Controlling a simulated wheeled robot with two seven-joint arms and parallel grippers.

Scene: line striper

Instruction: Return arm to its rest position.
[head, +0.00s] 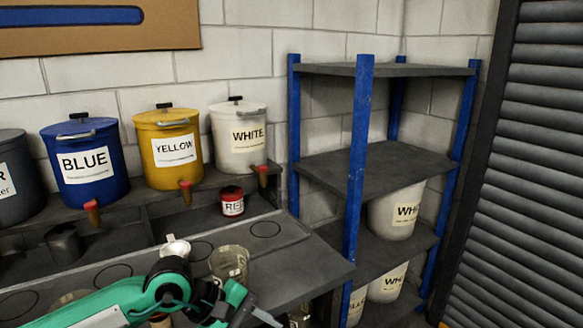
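My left arm (120,303), green with dark joints, reaches in from the lower left over the front of the dark workbench (300,262). My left gripper (262,312) is at the bottom edge of the view, close to the bench front. Only part of its grey fingers shows, and I cannot tell whether they are apart or closed. No held thing can be made out. My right gripper is out of view.
A clear cup (229,262) and a small white cup (175,247) stand near my arm. Behind are blue (85,165), yellow (168,148) and white (238,137) dispensers and a red can (231,201). A blue-post shelf (357,160) holds white buckets at right.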

